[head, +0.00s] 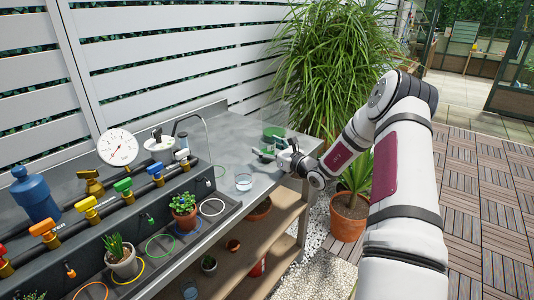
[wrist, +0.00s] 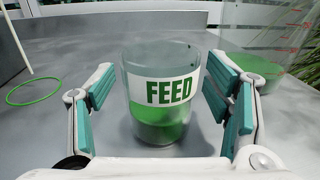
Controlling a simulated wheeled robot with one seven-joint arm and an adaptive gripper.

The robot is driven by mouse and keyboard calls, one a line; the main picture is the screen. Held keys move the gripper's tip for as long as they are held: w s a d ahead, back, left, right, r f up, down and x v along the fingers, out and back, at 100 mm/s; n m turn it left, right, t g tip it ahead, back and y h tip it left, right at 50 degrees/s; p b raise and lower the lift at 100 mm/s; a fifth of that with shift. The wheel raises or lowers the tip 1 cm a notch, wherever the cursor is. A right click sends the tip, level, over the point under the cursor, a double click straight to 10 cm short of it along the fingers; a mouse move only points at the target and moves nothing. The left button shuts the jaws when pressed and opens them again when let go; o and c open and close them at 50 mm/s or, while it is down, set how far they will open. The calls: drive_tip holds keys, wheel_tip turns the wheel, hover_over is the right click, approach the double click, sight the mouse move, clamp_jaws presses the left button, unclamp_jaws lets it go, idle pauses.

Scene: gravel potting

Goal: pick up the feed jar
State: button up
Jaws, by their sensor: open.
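The feed jar (wrist: 160,120) is a clear, open-topped glass with a white band reading FEED in green and green liquid in its lower part. It stands upright on the grey bench top in the middle of the wrist view. My gripper (wrist: 161,82) is open, with one teal-padded finger on each side of the jar. A gap shows between the jar and each finger. In the head view my gripper (head: 268,152) is low over the right end of the bench, and the jar is too small and covered there to make out clearly.
A clear container with red marks and green liquid (wrist: 252,66) stands just behind the right finger. A green ring (wrist: 33,87) lies at left.

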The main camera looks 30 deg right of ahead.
sight(267, 139)
drive_tip(key=c, duration=1.4)
drive_tip(key=shift+c, duration=0.2)
drive_tip(key=shift+r, duration=0.2)
drive_tip(key=shift+r, duration=1.35)
drive_tip(key=s+d+r+p, duration=0.1)
drive_tip(key=s+d, duration=0.1)
drive_tip(key=s, duration=0.5)
drive_tip(key=s+d+r, duration=0.1)
drive_tip(key=s+d, duration=0.1)
drive_tip(key=s, duration=0.6)
drive_tip(key=shift+d+p, duration=0.25)
drive_tip(key=shift+p, duration=0.15)
drive_tip(key=shift+s, duration=0.1)
